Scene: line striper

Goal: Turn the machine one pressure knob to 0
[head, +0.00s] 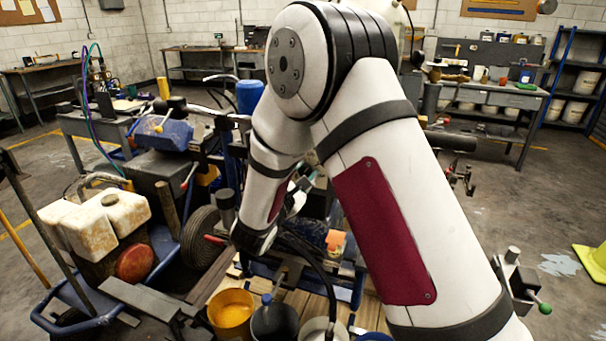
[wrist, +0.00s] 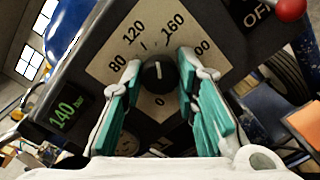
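In the wrist view a black round pressure knob (wrist: 158,78) sits on a beige dial plate (wrist: 108,68) marked 80, 120, 160, a partly covered number at right, and 0 at the bottom. Its white mark points up, between 120 and 160. A small display (wrist: 65,114) left of the dial reads 140 bar in green. My gripper (wrist: 159,62) is open, with one teal-padded finger on each side of the knob. Narrow gaps seem to show between fingers and knob; contact is unclear. In the head view my arm hides the dial and most of the gripper.
A red ball-ended lever (wrist: 290,9) by an OFF label is at the panel's upper right. In the head view, yellow (head: 231,310) and dark (head: 274,322) buckets stand low in front. White jugs (head: 108,220) are at left. Open floor lies at right, with a yellow stand (head: 592,262).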

